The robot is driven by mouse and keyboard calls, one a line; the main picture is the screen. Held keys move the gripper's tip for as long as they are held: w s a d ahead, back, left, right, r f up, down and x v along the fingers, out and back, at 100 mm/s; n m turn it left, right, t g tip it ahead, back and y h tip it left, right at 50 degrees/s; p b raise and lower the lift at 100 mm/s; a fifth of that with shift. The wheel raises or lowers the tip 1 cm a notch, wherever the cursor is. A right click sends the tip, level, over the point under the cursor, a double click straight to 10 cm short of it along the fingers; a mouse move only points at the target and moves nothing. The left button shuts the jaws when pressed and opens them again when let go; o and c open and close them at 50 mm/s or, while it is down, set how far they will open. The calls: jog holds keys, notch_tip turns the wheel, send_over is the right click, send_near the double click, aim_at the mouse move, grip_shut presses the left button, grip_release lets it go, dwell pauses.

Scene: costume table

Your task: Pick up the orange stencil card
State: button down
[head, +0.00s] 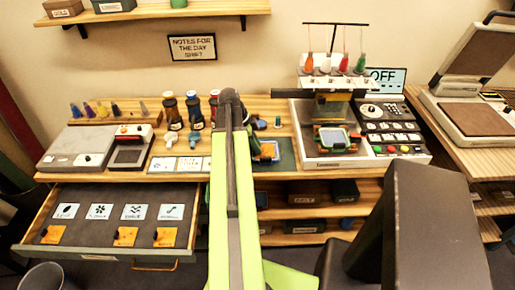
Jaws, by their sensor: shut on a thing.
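Three orange stencil cards show in the open drawer at the lower left: one at the left (50,234), one in the middle (125,236) and one at the right (165,237). They lie flat on the drawer's dark floor, in front of a row of white cards (134,211) with black motifs. There is a bare gap between the left and middle orange cards. My green and grey arm rises through the middle of the head view. My gripper does not show, so I cannot see its jaws or anything in them.
The drawer (112,265) is pulled out under the wooden table. Bottles (171,112), small white cards and grey devices (80,147) stand on the table. An embroidery machine (333,120) is at the right, beside a heat press (480,85). A grey bin (42,277) stands at the lower left.

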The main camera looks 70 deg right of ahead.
jog(key=r+p, duration=0.2)
jog(key=r, duration=0.1)
jog(key=r+p, duration=0.1)
jog(key=shift+s+a+r+p, duration=0.1)
jog(key=shift+s+r+p, duration=0.15)
jog(key=shift+p, duration=0.15)
jog(key=s+a+r+p, duration=0.2)
jog(key=s+r+p, duration=0.3)
jog(key=s, duration=0.6)
jog(key=shift+r+p, duration=0.35)
